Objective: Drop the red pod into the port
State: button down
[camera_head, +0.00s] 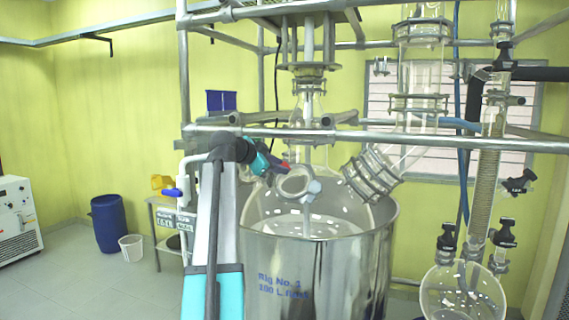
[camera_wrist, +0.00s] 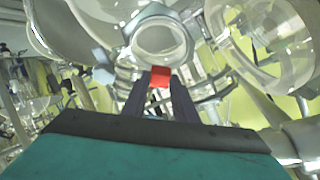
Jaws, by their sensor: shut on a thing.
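The red pod (camera_wrist: 160,76) is between the fingertips of my gripper (camera_wrist: 160,80) in the wrist view, and the fingers are shut on it. In the head view the pod (camera_head: 284,164) is a small red spot at the tip of my gripper (camera_head: 281,165). The port is a round glass opening with a thick rim (camera_wrist: 160,38), just beyond the pod in the wrist view. In the head view this port (camera_head: 296,183) is on the glass reactor, just right of and slightly below the gripper tip. The pod appears outside the opening; the exact gap is unclear.
The steel vessel (camera_head: 330,265) surrounds the lower glass reactor. A metal frame rail (camera_head: 400,138) crosses above my gripper. An angled glass neck (camera_head: 370,175) stands right of the port. A blue barrel (camera_head: 108,224) and white bucket (camera_head: 132,247) stand on the floor at left.

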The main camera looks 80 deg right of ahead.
jog(key=shift+s+d+f, duration=0.2)
jog(key=shift+s+f, duration=0.05)
jog(key=shift+s, duration=0.3)
jog(key=shift+w, duration=0.1)
jog(key=shift+d+f, duration=0.15)
jog(key=shift+f, duration=0.05)
jog(key=shift+s+d+f, duration=0.2)
jog(key=shift+d+f, duration=0.45)
jog(key=shift+d, duration=0.15)
jog(key=shift+s+d+f, duration=0.15)
jog(key=shift+d+f, duration=0.55)
jog(key=shift+d, duration=0.05)
jog(key=shift+s+d+f, duration=0.2)
jog(key=shift+d+f, duration=0.45)
jog(key=shift+d, duration=0.15)
jog(key=shift+d, duration=0.1)
jog(key=c, duration=1.4)
grip_release()
jog(key=shift+o, duration=0.2)
